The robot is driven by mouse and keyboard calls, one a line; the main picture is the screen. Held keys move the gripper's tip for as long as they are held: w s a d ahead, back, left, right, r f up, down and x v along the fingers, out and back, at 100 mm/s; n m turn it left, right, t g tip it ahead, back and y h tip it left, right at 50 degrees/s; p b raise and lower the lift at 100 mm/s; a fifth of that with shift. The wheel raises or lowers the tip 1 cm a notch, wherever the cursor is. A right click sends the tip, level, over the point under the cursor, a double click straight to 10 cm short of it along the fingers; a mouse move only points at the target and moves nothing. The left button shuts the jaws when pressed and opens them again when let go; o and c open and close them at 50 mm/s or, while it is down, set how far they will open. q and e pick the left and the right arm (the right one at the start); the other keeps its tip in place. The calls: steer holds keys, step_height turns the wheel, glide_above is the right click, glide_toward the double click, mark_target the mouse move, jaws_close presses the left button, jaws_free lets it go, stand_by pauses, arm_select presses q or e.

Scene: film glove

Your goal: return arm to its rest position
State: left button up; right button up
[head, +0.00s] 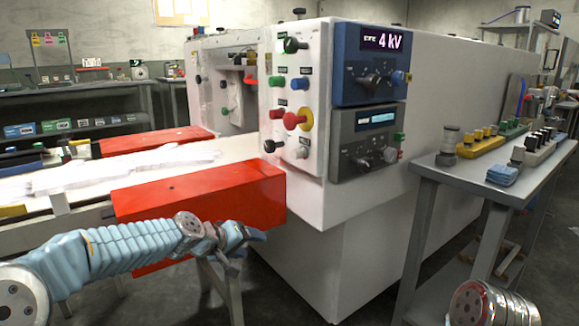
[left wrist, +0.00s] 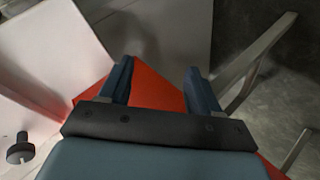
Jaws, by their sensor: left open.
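My left arm comes in from the lower left in the head view, in a pale blue ribbed sleeve. Its gripper (head: 240,240) is in front of the red guard (head: 200,195) at the machine's infeed. In the left wrist view the two dark blue fingers (left wrist: 162,88) stand apart with nothing between them. The red guard shows behind them in that view (left wrist: 155,92). A metallic part of my right arm shows at the lower right of the head view. The right gripper is out of view.
A white machine (head: 300,220) with knobs and a "4 kV" display (head: 382,41) stands ahead. White film (head: 110,170) lies on the conveyor to the left. A grey side table (head: 455,180) with blocks and connectors stands at right. A black knob (left wrist: 20,148) shows in the wrist view.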

arm_select(q)
steer(key=s+f+g+y+p, duration=0.1)
steer(key=s+f+g, duration=0.1)
steer(key=s+f, duration=0.5)
steer(key=s+a+f+g+y+p, duration=0.1)
steer(key=s+f, duration=0.1)
steer(key=f, duration=0.9)
steer(key=s+f+g+p, duration=0.1)
steer(key=s+f+g, duration=0.1)
steer(key=s+f, duration=0.5)
steer(key=s+f+m+g+p, duration=0.1)
steer(key=s+f, duration=0.4)
steer(key=s, duration=0.4)
steer(key=s+f+g+p, duration=0.1)
steer(key=s+f+g, duration=0.1)
steer(key=s+f, duration=0.3)
steer(key=s, duration=0.4)
steer(key=shift+s+f+m+y, duration=0.15)
steer(key=shift+m+y, duration=0.15)
steer(key=shift+m, duration=0.1)
steer(key=shift+a, duration=0.1)
